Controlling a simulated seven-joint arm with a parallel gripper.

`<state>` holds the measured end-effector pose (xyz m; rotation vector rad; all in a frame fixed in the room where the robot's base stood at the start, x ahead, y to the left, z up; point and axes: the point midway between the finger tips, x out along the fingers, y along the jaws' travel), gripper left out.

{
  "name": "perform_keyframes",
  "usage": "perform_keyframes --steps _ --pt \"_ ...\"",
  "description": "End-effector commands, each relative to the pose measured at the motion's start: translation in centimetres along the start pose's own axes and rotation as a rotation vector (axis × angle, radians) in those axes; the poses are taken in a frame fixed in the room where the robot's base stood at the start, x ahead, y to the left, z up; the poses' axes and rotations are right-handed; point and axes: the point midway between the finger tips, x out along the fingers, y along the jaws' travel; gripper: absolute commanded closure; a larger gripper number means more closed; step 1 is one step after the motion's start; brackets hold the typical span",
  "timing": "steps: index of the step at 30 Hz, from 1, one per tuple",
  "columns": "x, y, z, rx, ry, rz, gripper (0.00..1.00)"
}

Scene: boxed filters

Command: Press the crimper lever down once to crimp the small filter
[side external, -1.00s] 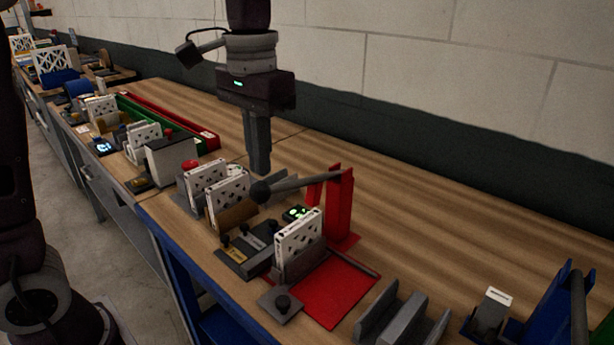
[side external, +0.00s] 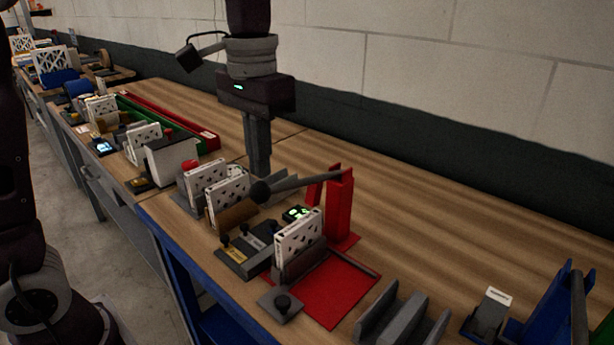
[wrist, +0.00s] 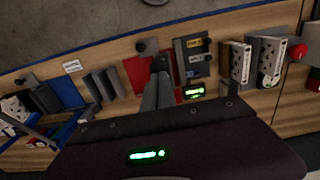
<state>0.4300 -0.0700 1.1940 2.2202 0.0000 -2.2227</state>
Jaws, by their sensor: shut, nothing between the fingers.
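The red crimper stands on the bench; its red base plate (side external: 345,290) lies flat and its red post (side external: 340,205) rises behind. Its grey lever (side external: 300,184) is raised, with a round black knob (side external: 260,193) at its left end. The small white filter (side external: 300,238) stands upright in a grey holder on the base. My gripper (side external: 260,172) points down with its fingers together and empty, its tips just above or behind the knob; I cannot tell if they touch. In the wrist view the gripper (wrist: 157,82) partly covers the crimper, with its red base (wrist: 137,74) beside the fingers.
Grey angled holders (side external: 405,318) and a blue fixture (side external: 550,310) are at the right. The bench behind the crimper is clear.

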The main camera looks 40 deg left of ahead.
Motion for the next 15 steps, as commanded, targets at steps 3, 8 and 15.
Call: perform_keyframes --steps 3,8,15 --pt "0.5 0.0 0.0 0.0 0.001 0.0 1.0" --pt "1.1 0.0 0.0 0.0 0.001 0.0 1.0" --pt "2.1 0.0 0.1 0.0 0.001 0.0 1.0"
